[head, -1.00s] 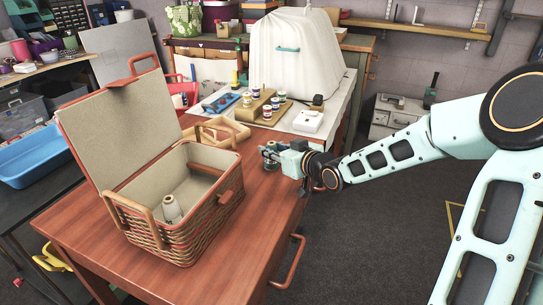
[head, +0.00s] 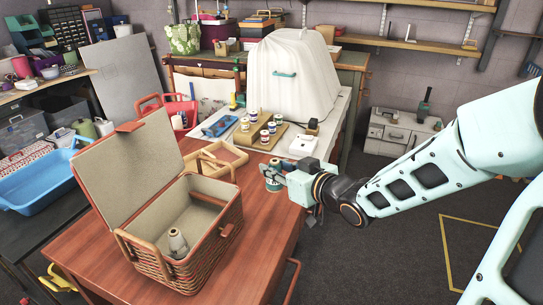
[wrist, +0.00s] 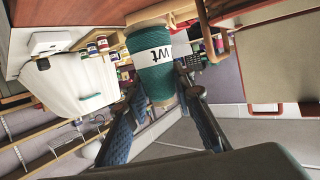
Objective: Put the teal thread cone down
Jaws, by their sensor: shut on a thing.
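The teal thread cone (wrist: 153,70) fills the upper middle of the wrist view, with a white label on its side. My gripper (wrist: 162,92) is shut on it, one finger on each side. In the head view my gripper (head: 283,177) is over the far right part of the red-brown wooden table (head: 245,250), with a little of the cone showing at its tip. I cannot tell whether the cone touches the table. The open wicker basket (head: 190,255) stands to the left, holding a pale grey cone (head: 177,243).
A shallow wooden tray (head: 213,160) lies behind the basket. Beyond it are a wooden rack of small spools (head: 262,135) and a white-covered machine (head: 290,70). Bare tabletop lies between the basket and my gripper. The table's right edge is close.

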